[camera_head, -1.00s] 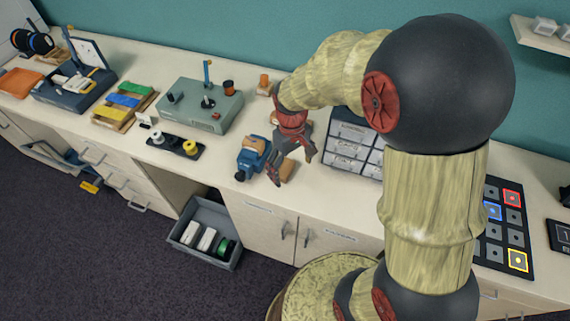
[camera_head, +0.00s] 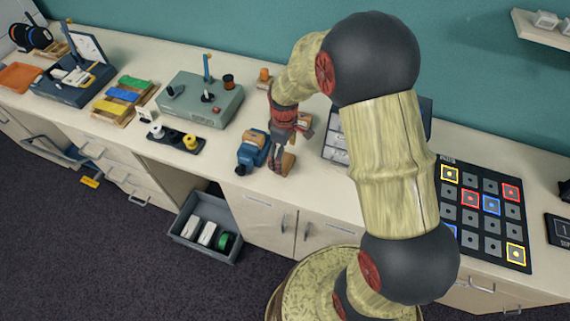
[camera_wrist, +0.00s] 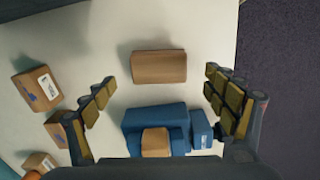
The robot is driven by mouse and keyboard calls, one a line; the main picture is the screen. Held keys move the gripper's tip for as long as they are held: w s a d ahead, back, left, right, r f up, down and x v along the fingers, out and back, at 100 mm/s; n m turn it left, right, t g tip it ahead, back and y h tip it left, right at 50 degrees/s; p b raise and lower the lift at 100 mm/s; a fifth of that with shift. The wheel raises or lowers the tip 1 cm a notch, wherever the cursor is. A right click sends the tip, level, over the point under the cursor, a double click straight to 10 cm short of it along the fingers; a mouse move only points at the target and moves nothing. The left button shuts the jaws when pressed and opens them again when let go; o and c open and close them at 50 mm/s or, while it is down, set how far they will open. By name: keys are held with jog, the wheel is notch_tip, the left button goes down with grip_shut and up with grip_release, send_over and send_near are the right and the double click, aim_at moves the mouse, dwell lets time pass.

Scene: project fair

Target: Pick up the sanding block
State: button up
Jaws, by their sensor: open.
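A plain brown block (camera_wrist: 158,66), which looks like the sanding block, lies on the pale counter. In the wrist view it sits between and slightly beyond my open fingertips, with clear space on both sides. In the head view the brown block (camera_head: 288,163) is partly hidden by my gripper (camera_head: 283,148). My gripper (camera_wrist: 160,80) is open and empty above the counter. A blue vise-like tool (camera_wrist: 155,118) with another brown piece (camera_wrist: 155,142) stands close beside the block; the blue tool also shows in the head view (camera_head: 248,157).
Several small labelled cardboard boxes (camera_wrist: 35,88) stand left in the wrist view. A black spool holder (camera_head: 176,140) and a grey-green machine (camera_head: 200,100) stand to the left in the head view. The counter's front edge is close by.

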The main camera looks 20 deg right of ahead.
aim_at(285, 161)
notch_tip(285, 161, down, 4)
jog(key=shift+d+b, duration=0.1)
jog(key=shift+b, duration=0.2)
jog(key=shift+c, duration=1.4)
jog(key=c, duration=1)
